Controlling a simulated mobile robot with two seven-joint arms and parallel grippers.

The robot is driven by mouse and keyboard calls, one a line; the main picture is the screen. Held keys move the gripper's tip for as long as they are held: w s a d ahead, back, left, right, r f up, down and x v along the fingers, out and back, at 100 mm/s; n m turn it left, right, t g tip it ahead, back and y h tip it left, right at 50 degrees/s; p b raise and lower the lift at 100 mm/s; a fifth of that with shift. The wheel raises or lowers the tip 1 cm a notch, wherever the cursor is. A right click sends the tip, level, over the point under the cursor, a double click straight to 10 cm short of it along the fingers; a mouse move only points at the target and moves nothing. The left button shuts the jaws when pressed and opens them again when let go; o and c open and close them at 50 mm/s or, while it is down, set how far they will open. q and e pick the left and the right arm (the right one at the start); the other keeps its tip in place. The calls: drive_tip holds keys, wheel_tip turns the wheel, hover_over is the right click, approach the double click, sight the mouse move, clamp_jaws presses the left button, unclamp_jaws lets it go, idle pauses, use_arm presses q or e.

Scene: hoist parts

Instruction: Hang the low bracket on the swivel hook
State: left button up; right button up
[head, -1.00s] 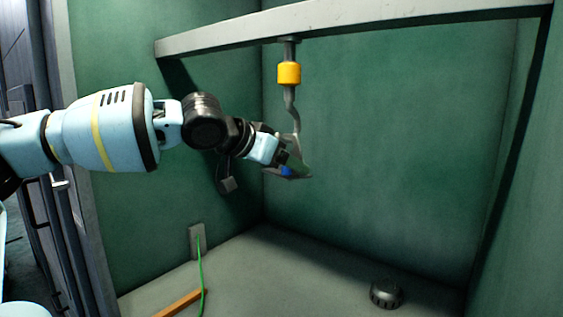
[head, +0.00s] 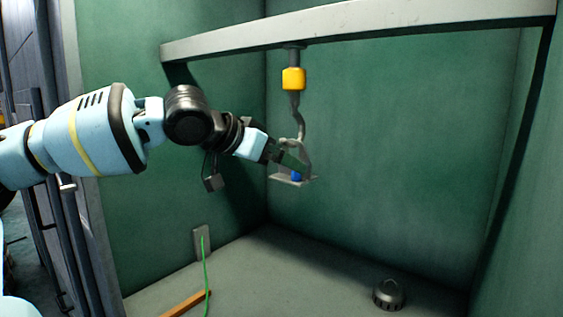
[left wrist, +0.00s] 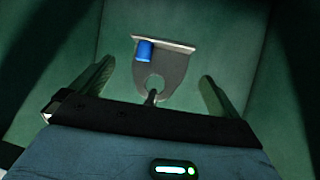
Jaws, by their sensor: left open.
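The swivel hook (head: 299,122) hangs from a yellow block (head: 293,79) under the beam. The grey low bracket (head: 307,152), with a flat foot and a blue cylinder (head: 296,176) on it, is at the hook's lower end, upright and clear of the floor. In the left wrist view the bracket (left wrist: 172,75) shows a round hole, with the hook's dark end (left wrist: 152,97) at its edge. It looks hung there, though the contact is small. My left gripper (head: 287,158) is open, its fingers (left wrist: 155,78) apart on either side of the bracket. My right gripper is out of view.
A grey beam (head: 380,27) crosses above, between green walls. A dark round knob-like part (head: 389,294) lies on the floor at right. A green cable (head: 205,270) runs from a wall plate (head: 202,243) near an orange bar (head: 186,303). The right side is free.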

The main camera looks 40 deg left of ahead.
use_arm(q)
drive_tip(key=v, duration=0.4)
drive_tip(key=shift+w+p, duration=0.1)
drive_tip(key=shift+p, duration=0.25)
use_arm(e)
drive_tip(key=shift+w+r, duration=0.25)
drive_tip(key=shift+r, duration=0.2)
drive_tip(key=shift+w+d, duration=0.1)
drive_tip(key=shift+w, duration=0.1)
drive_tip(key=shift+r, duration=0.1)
